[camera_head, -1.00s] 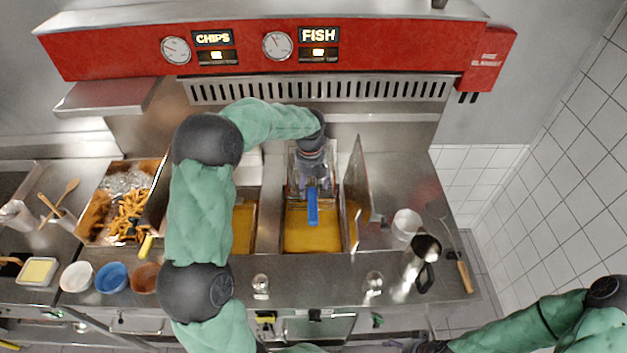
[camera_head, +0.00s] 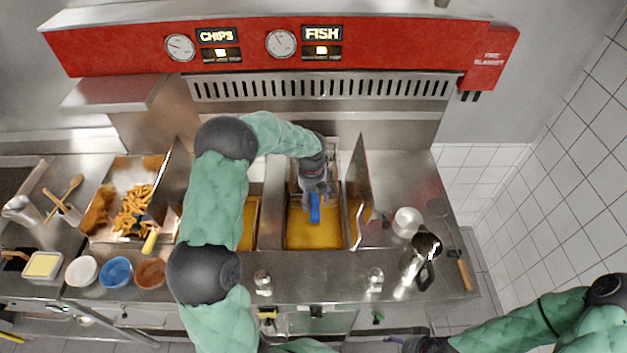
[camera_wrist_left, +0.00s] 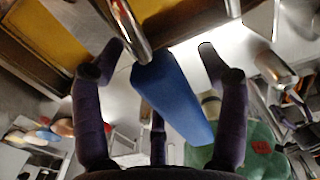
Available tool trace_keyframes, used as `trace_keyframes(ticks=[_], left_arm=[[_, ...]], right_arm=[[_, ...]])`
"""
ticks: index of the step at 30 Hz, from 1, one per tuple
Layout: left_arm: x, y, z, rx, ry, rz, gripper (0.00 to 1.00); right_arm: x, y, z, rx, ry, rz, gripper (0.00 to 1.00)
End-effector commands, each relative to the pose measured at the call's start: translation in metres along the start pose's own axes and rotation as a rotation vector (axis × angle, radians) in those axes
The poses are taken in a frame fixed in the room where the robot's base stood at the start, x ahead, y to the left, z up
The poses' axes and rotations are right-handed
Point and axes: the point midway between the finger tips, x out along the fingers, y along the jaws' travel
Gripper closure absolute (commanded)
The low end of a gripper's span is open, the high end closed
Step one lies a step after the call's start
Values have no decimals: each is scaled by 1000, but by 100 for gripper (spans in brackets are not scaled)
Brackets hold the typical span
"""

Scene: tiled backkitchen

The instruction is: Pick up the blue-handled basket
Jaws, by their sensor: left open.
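The basket's blue handle (camera_head: 315,207) points toward me over the right-hand fryer well of yellow oil (camera_head: 318,238). The wire basket (camera_head: 326,160) hangs behind it, mostly hidden by my left arm. My left gripper (camera_head: 316,195) is open right at the handle. In the left wrist view the blue handle (camera_wrist_left: 172,98) lies between the spread fingers of my left gripper (camera_wrist_left: 163,55), with gaps at its sides. A metal rod runs from the handle's end toward the fryer. My right gripper (camera_head: 415,346) is at the bottom edge, partly cut off; its fingers are unclear.
An upright metal panel (camera_head: 357,190) stands just right of the well. A yellow handle (camera_head: 150,241) is at the left. Shakers (camera_head: 375,280), a metal jug (camera_head: 420,255) and a white cup (camera_head: 407,221) stand on the right counter. Bowls (camera_head: 116,271) line the left front.

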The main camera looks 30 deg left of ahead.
Motion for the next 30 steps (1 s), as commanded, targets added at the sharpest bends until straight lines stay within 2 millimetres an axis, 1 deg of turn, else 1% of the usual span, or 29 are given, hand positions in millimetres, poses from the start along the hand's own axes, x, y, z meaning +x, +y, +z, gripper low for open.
trace_keyframes(ticks=[1, 2, 3, 5, 6, 8, 20, 23, 26, 30], left_arm=[[0, 0, 0, 0, 0, 0, 35], [0, 0, 0, 0, 0, 0, 43], [0, 0, 0, 0, 0, 0, 54], [0, 0, 0, 0, 0, 0, 71], [0, 0, 0, 0, 0, 0, 83], [0, 0, 0, 0, 0, 0, 100], [-5, 0, 1, -1, -4, -1, 100], [-12, 0, 2, -1, -5, -1, 100], [-23, 0, 3, -1, -8, -2, 100], [-46, 0, 3, 0, -9, -3, 100]], right_arm=[[0, 0, 0, 0, 0, 0, 28], [0, 0, 0, 0, 0, 0, 28], [0, 0, 0, 0, 0, 0, 28], [0, 0, 0, 0, 0, 0, 28], [0, 0, 0, 0, 0, 0, 28], [0, 0, 0, 0, 0, 0, 28], [0, 0, 0, 0, 0, 0, 28], [1, 0, 0, 0, 0, 0, 28], [2, 1, 0, 0, 0, 0, 28], [4, 2, 0, 0, 0, 0, 28]])
